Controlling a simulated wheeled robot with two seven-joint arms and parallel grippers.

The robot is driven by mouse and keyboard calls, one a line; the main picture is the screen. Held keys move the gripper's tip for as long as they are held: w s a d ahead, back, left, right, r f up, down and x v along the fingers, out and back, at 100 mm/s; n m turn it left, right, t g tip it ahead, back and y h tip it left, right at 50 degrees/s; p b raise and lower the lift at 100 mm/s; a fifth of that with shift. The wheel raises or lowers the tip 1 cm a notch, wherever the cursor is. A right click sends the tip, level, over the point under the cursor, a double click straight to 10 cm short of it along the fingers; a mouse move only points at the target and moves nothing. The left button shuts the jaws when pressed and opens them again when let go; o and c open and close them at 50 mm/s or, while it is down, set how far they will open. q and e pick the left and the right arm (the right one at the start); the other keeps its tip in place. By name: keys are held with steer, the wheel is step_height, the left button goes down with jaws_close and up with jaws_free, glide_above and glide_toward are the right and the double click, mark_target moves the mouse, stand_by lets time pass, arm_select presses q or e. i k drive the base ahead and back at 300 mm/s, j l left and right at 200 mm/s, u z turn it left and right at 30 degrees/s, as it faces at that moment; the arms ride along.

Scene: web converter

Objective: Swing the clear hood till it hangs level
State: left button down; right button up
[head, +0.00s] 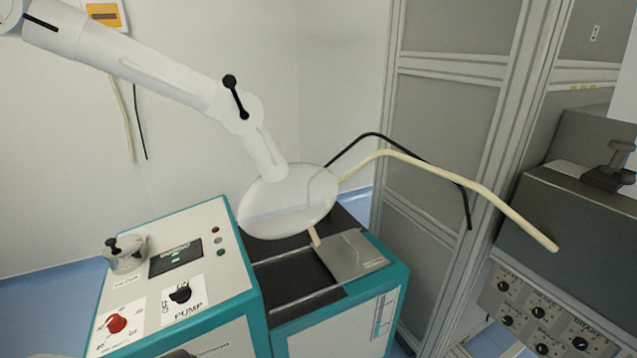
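The clear hood (290,212) is a see-through, pale round dish at the lower end of a white jointed arm (150,72) that comes down from the upper left. A black knob handle (235,95) sits at that arm's last joint. The hood hangs above the black top of a teal-edged machine. It looks tilted, its left side lower in the picture than its right, though the exact angle is hard to judge. Neither of my grippers can be made out, and nothing is seen holding the hood.
The machine's control panel (207,251) has a red knob (116,323) and a pump switch (181,293). A cream bent tube (440,172) and a black one (400,147) reach right from behind the hood. Grey cabinets (450,120) stand at right. Open air lies left of the hood.

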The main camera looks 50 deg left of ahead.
mark_target(292, 206)
steer(key=u, duration=1.65)
